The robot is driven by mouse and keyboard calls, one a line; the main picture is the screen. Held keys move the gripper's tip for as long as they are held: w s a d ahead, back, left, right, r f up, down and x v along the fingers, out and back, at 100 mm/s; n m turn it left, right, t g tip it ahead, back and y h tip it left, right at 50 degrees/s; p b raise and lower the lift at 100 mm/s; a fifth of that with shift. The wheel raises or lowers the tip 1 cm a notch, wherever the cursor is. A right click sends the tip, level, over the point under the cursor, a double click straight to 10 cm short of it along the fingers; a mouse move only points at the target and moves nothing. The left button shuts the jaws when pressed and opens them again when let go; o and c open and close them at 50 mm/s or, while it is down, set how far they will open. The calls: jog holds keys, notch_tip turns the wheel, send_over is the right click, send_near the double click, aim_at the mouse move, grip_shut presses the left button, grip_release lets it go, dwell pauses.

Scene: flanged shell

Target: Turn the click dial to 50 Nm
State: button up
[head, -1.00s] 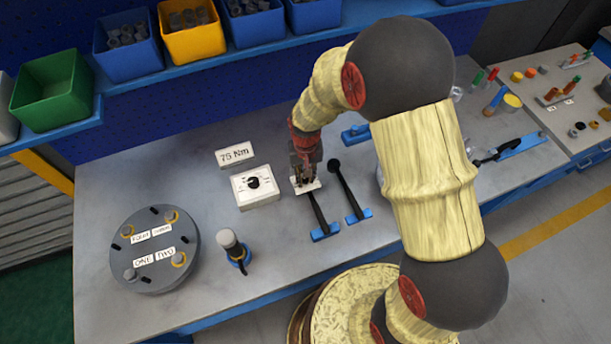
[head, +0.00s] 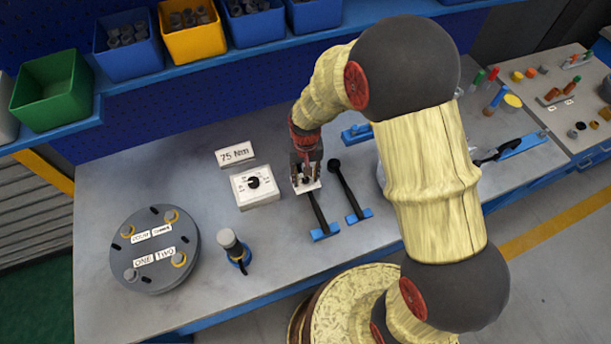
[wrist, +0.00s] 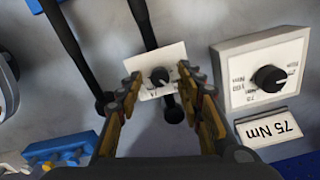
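A small black dial (wrist: 160,77) sits on a white plate (wrist: 170,62) at the end of a black-handled wrench (head: 319,213). The plate shows in the head view (head: 308,188) under my gripper. My gripper (wrist: 160,78) is open, pointing down, with one finger on each side of the small dial and a visible gap to it. A larger white box (head: 257,198) with a black knob (head: 253,183) stands to the left in the head view. The scale on the small plate is too small to read.
A "75 Nm" sign (head: 235,153) stands behind the white box. A second black lever (head: 346,190) stands close on the right of the wrench. A round grey flange (head: 150,272) and an upright cylindrical tool (head: 232,247) are at the left. Bins (head: 127,45) line the back shelf.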

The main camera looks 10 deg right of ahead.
notch_tip(320, 180, up, 11)
jog(key=shift+r, duration=0.15)
dwell(0.7)
notch_tip(320, 180, up, 2)
jog(key=n, duration=0.2)
send_over(309, 189)
jog(key=s+d, duration=0.1)
jog(key=s, duration=0.3)
jog(key=s+d+r+t+b, duration=0.2)
jog(key=s+d+r, duration=0.2)
jog(key=s+r, duration=0.2)
jog(key=s+d+r+m+t+b, duration=0.1)
jog(key=s+d+r+t, duration=0.2)
jog(key=s+r, duration=0.3)
notch_tip(309, 189, up, 4)
jog(key=shift+s+d+r+t+b, duration=0.1)
jog(key=shift+s+d+t+b, duration=0.25)
jog(key=shift+d, duration=0.3)
